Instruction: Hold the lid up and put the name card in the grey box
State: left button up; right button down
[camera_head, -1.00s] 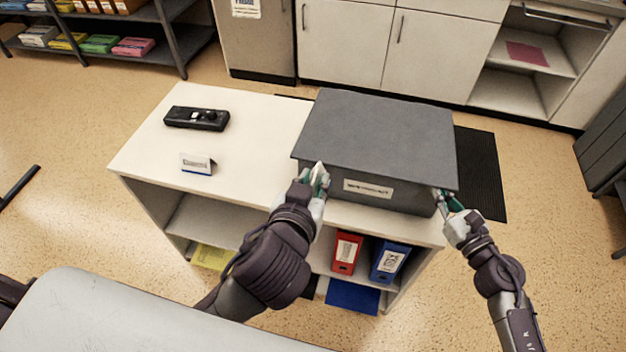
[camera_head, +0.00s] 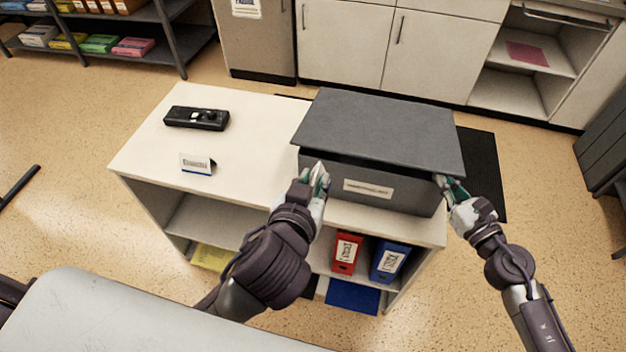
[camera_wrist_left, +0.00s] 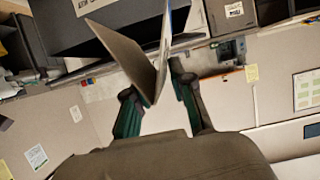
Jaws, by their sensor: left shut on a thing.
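The grey box (camera_head: 400,194) stands on the right part of the white cabinet top, with a label on its front. Its grey lid (camera_head: 380,128) is slightly raised at the front, with a dark gap below it. My left gripper (camera_head: 317,180) is in front of the box's left front corner. In the left wrist view it is shut on a folded card (camera_wrist_left: 128,55) with a blue edge. My right gripper (camera_head: 449,185) is at the lid's right front corner; its fingertips are partly hidden there. Another folded name card (camera_head: 197,163) stands on the cabinet top to the left.
A black device (camera_head: 197,118) lies at the back left of the white cabinet top (camera_head: 255,130). Red (camera_head: 346,253) and blue (camera_head: 390,262) binders stand on the shelf below. The top left of the box is mostly clear. A dark mat (camera_head: 481,170) lies on the floor at right.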

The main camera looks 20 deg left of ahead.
aim_at(448, 168)
jog(key=shift+w+r, duration=0.25)
jog(key=shift+r, duration=0.65)
jog(key=shift+w+r, duration=0.25)
jog(key=shift+r, duration=0.6)
jog(key=shift+r, duration=0.25)
jog(key=shift+w+r, duration=0.35)
jog(key=shift+r, duration=0.35)
jog(key=shift+w+r, duration=0.35)
jog(key=shift+r, duration=0.35)
jog(key=shift+w+r, duration=0.45)
jog(key=shift+r, duration=0.3)
jog(key=shift+w+r, duration=0.45)
jog(key=shift+r, duration=0.4)
